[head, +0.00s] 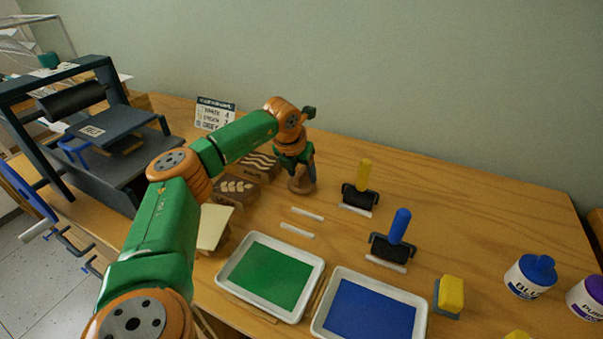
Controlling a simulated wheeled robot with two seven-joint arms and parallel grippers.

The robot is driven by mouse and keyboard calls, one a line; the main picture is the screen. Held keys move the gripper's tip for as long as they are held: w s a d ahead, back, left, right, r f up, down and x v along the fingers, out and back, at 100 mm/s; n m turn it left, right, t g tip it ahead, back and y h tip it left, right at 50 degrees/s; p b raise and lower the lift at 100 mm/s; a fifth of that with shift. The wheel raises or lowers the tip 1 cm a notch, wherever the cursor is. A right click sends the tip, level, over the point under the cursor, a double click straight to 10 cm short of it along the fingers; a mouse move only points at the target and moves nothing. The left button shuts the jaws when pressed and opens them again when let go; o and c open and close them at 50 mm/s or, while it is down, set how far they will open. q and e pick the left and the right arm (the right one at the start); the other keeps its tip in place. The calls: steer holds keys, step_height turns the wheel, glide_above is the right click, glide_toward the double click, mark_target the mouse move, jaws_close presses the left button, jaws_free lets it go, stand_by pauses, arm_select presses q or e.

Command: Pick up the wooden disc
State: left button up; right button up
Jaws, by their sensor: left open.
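The wooden disc (297,187) is a small brown round piece on the wooden table, near its middle. My left arm reaches in from the lower left and its gripper (306,173) points down right at the disc. The gripper is open. It hides part of the disc, and I cannot tell whether the fingers touch it or stand around it. My right gripper is not in view.
Carved printing blocks (236,187) lie left of the disc. Yellow-handled (364,174) and blue-handled (399,226) rollers stand to its right. A green ink tray (318,277) and blue ink tray (421,308) are in front. A dark press (137,164) stands left. The back right table is clear.

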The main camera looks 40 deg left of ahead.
arm_select(q)
steer(key=shift+r, duration=0.1)
jaws_close()
steer(key=shift+r, duration=0.1)
steer(key=shift+r, duration=0.35)
steer(key=s+d+r+b, duration=0.1)
steer(key=s+d+r, duration=0.2)
steer(key=s+r, duration=0.9)
steer(key=shift+s+b, duration=0.35)
steer(key=shift+s, duration=0.6)
